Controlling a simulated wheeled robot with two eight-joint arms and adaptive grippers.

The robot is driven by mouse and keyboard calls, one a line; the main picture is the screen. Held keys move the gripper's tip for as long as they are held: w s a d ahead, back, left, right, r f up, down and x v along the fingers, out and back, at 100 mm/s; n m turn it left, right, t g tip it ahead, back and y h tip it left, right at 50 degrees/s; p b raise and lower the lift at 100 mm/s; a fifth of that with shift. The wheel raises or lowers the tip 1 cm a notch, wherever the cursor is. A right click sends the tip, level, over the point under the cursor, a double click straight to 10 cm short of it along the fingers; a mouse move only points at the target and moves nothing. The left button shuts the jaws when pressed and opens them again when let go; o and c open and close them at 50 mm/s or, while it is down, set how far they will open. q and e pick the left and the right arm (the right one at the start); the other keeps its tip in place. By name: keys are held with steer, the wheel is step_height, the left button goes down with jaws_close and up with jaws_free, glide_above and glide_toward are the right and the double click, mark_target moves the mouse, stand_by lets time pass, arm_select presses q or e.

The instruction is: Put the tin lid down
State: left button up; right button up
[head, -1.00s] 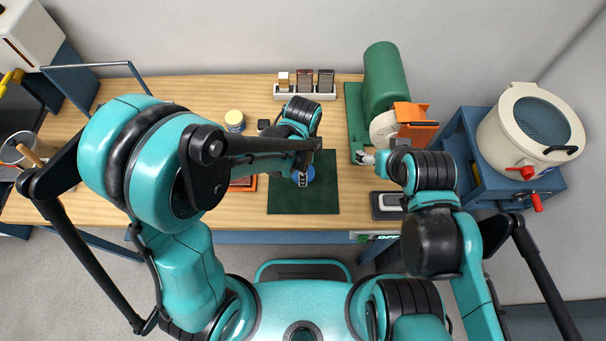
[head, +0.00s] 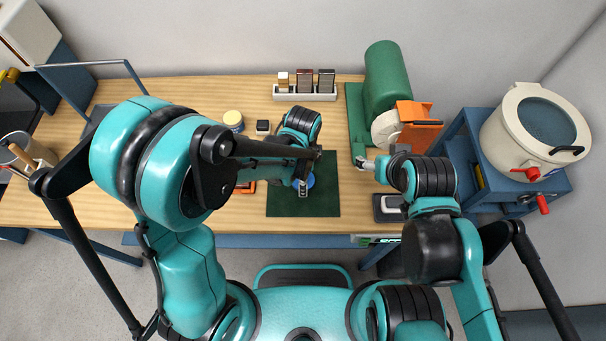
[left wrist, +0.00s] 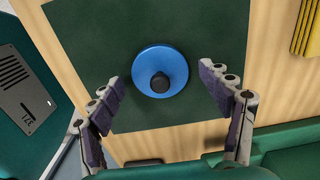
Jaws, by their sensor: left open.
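The tin lid, a round blue disc with a black knob, lies flat on the dark green mat (head: 290,208). In the left wrist view the lid (left wrist: 174,63) is whole and rests on the green mat (left wrist: 90,25). In the head view only a blue edge of the lid (head: 311,181) shows beside my gripper. My left gripper (head: 303,187) is over the lid; in the left wrist view its two fingers (left wrist: 163,88) are spread apart, one on each side of the lid, with nothing between them. My right gripper (head: 364,164) is by the green machine; its jaws are too small to read.
The green machine (head: 384,80) with an orange part (head: 418,115) stands behind. A grey tray (head: 388,216) lies right of the mat. A cream pot (head: 500,135) stands far right.

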arm_select(q)
steer(key=shift+r, duration=0.3)
step_height(320, 180, up, 12)
steer(key=p, duration=0.3)
steer(key=shift+f+p, duration=0.15)
steer(key=shift+p, duration=0.15)
steer(key=s+a+r+n+t, duration=0.2)
steer(key=a+r+n+t, duration=0.1)
steer(key=a+n, duration=0.6)
steer(key=s+a+r+n+t, duration=0.3)
steer(key=a+r+n+t, duration=0.1)
steer(key=a+n, duration=0.4)
steer(key=shift+a+r+n, duration=0.4)
steer(key=shift+r+n, duration=0.1)
steer(key=shift+r, duration=0.35)
steer(key=shift+s+f, duration=0.1)
step_height(320, 180, down, 8)
steer(key=b, duration=0.8)
steer(key=shift+f+b, duration=0.25)
steer(key=shift+b, duration=0.05)
